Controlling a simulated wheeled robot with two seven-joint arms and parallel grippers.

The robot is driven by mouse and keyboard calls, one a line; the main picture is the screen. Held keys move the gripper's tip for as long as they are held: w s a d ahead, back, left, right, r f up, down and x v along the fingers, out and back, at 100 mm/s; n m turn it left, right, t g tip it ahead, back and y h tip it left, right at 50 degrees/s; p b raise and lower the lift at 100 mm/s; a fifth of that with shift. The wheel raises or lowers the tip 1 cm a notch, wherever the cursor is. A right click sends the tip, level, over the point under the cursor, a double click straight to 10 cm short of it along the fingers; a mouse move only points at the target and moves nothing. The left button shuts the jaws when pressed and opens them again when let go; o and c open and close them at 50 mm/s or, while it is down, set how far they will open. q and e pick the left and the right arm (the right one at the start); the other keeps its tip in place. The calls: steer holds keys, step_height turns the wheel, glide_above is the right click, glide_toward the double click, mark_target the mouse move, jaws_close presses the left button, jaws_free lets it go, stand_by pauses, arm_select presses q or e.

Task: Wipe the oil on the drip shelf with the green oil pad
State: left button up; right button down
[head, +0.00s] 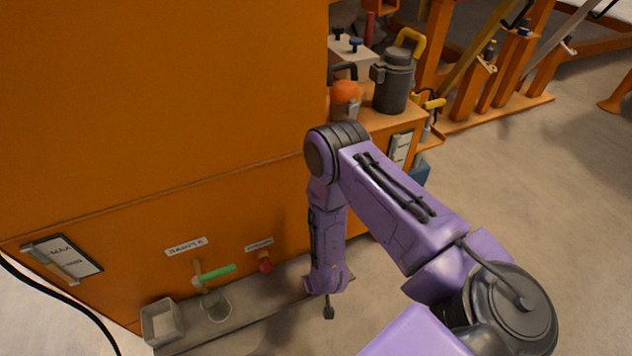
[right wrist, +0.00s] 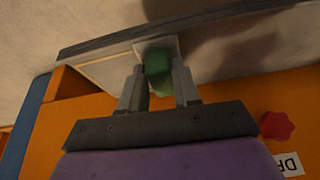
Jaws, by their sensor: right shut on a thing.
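My right gripper (right wrist: 160,88) is shut on the green oil pad (right wrist: 158,68), which sits between its two fingers in the right wrist view. In the head view the same gripper (head: 329,308) points down at the right end of the drip shelf (head: 248,302); the pad is hardly visible there. The grey shelf (right wrist: 105,70) lies behind the fingers in the wrist view. I cannot tell whether the pad touches it. A dark patch shows near the pad, but I cannot tell oil from shadow. My left gripper is not in view.
An orange cabinet wall (head: 150,120) rises behind the shelf. A green-handled tap (head: 215,273), a glass beaker (head: 216,305), a grey box (head: 161,321) and a red knob (head: 265,265) are at the left. A dark canister (head: 393,82) stands on the upper ledge.

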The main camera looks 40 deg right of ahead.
steer(key=shift+w+d, duration=0.25)
steer(key=shift+w, duration=0.45)
steer(key=shift+w+d, duration=0.2)
steer(key=shift+w, duration=0.5)
steer(key=shift+w+d+b, duration=0.2)
steer(key=shift+w+b, duration=0.1)
steer(key=shift+w, duration=0.65)
steer(key=shift+w+d+b, duration=0.2)
steer(key=shift+w+b, duration=0.1)
steer(key=shift+w, duration=0.6)
step_height(320, 180, up, 6)
steer(key=p, duration=0.5)
steer(key=shift+p, duration=0.3)
step_height(320, 180, up, 3)
steer(key=p, duration=0.3)
steer(key=shift+f, duration=0.1)
steer(key=shift+s, duration=0.1)
